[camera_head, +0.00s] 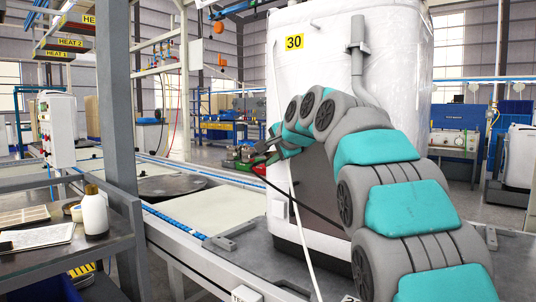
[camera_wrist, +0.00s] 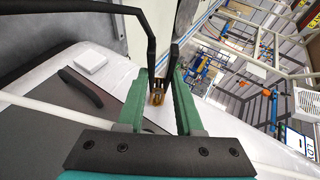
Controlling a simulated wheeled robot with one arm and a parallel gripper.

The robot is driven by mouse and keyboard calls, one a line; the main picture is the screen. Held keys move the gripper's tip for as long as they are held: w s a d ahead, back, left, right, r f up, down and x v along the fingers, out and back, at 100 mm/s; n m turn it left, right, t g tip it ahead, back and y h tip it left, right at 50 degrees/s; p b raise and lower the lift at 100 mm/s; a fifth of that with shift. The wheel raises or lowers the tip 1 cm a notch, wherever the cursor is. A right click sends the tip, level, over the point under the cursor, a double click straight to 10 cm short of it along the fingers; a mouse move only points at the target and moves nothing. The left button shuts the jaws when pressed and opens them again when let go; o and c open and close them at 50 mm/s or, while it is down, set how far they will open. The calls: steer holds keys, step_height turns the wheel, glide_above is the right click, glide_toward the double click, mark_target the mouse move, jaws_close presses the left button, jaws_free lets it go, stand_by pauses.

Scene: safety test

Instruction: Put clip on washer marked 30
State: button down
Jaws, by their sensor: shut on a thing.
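The white washer (camera_head: 300,75) carries a yellow label marked 30 (camera_head: 294,42) and stands upright in the head view. My gripper (camera_head: 258,152) is at its left front edge. In the wrist view the green fingers of my gripper (camera_wrist: 157,95) are close together around a small dark clip with a brass-coloured part (camera_wrist: 157,99). A thin black lead (camera_head: 310,208) runs from near the gripper across the washer's front. I cannot tell whether the clip touches the washer.
A grey post (camera_head: 113,110) and a table with a white bottle (camera_head: 94,212) stand at the left. A conveyor (camera_head: 195,205) runs beside the washer. A pale hose hangs down the washer's front. A white square piece (camera_wrist: 90,62) and a dark handle strip (camera_wrist: 82,88) show on the washer.

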steer(key=shift+c, duration=2.4)
jaws_free()
steer(key=v, duration=0.7)
steer(key=shift+s, duration=0.35)
